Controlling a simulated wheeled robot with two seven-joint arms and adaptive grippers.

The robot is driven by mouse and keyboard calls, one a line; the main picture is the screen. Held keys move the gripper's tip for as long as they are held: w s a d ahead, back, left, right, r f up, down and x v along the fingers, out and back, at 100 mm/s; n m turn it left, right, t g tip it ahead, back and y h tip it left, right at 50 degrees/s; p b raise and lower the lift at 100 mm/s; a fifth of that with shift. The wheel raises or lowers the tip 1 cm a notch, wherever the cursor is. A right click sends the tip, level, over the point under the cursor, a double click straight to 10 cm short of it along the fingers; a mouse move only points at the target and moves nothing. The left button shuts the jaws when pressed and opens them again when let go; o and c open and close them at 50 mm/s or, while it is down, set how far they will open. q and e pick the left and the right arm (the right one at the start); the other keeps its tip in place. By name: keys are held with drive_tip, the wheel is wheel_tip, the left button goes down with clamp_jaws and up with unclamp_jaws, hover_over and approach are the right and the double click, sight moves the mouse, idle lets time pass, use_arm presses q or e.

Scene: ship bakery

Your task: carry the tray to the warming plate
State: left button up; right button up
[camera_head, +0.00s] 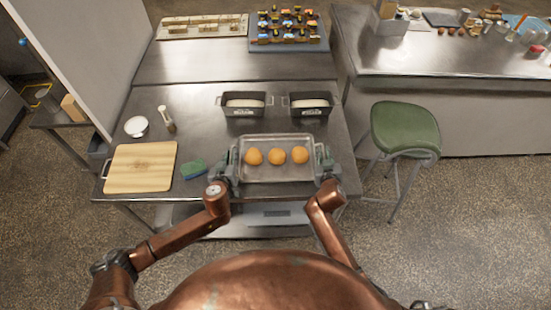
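The grey metal tray (278,174) lies in front of me near the front edge of the steel table, with three round orange-brown buns (277,156) in a row on it. My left gripper (232,158) is at the tray's left end and my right gripper (322,157) is at its right end. Both are right up against the tray's ends. The fingers are too small and overlapped to show whether they are closed on it. Whether the tray touches the table is unclear. I cannot tell for sure which surface is the warming plate.
Two dark loaf tins (243,111) (309,112) stand behind the tray. A wooden board (141,168), a green sponge-like item (193,170), a white bowl (136,126) and a small upright pale item (165,116) are to the left. A green stool (405,128) stands right of the table.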

use_arm(q)
drive_tip(key=shift+c, duration=0.6)
use_arm(e)
drive_tip(key=shift+c, duration=0.6)
use_arm(q)
clamp_jaws()
use_arm(e)
clamp_jaws()
use_arm(q)
drive_tip(key=shift+r, duration=0.15)
use_arm(e)
drive_tip(key=shift+r, duration=0.15)
